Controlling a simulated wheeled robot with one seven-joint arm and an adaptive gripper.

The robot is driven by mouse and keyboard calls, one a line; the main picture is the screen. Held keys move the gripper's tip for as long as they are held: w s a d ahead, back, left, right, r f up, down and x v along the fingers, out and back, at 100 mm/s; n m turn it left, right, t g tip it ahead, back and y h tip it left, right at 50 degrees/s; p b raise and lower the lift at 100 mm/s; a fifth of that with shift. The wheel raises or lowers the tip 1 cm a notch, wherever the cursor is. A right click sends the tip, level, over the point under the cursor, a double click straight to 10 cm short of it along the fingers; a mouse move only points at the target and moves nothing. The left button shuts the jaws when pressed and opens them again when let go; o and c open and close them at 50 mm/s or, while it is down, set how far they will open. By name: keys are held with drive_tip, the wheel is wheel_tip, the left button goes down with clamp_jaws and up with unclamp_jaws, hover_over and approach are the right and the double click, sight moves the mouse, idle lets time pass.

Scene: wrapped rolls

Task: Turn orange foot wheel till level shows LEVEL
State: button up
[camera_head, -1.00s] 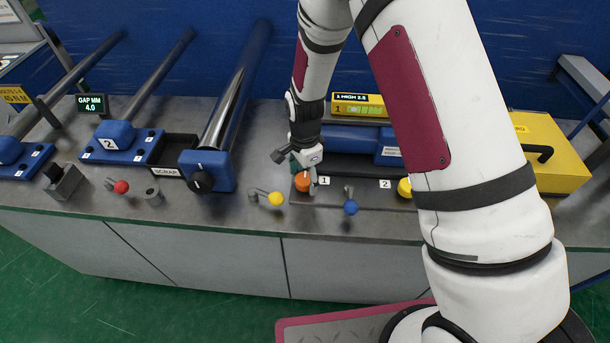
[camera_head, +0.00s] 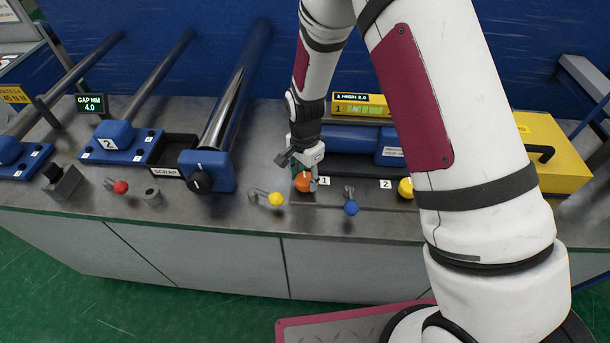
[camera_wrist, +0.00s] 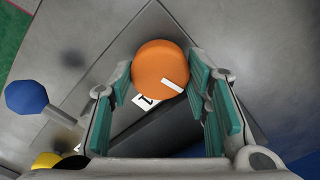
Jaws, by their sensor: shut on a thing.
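The orange foot wheel (camera_head: 302,183) stands at the front of the bench beside a white "1" label. In the wrist view the orange wheel (camera_wrist: 158,62) shows its round top with a white mark toward its right edge. My gripper (camera_head: 304,177) is over it, pointing down. In the wrist view the green pads of my gripper (camera_wrist: 160,84) lie on either side of the wheel, shut on it. The yellow level (camera_head: 360,105) sits behind my wrist, with a green vial; its small display appears to read "1 HIGH 2.0".
A yellow foot wheel (camera_head: 405,187) by label "2" is partly behind my arm. A blue-knobbed lever (camera_head: 351,207) and a yellow-knobbed lever (camera_head: 276,199) stand close in front of the orange wheel. A blue block with a steel roll (camera_head: 232,105) is to the left.

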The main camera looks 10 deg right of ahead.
drive_tip(key=n, duration=0.5)
drive_tip(key=shift+n+b, duration=0.3)
drive_tip(key=n+b, duration=0.1)
drive_tip(key=n, duration=1)
drive_tip(key=shift+b, duration=0.4)
drive_tip(key=n+b, duration=0.1)
drive_tip(key=n, duration=0.4)
drive_tip(key=shift+n, duration=0.3)
drive_tip(key=o, duration=1.2)
drive_tip(key=shift+c, duration=0.2)
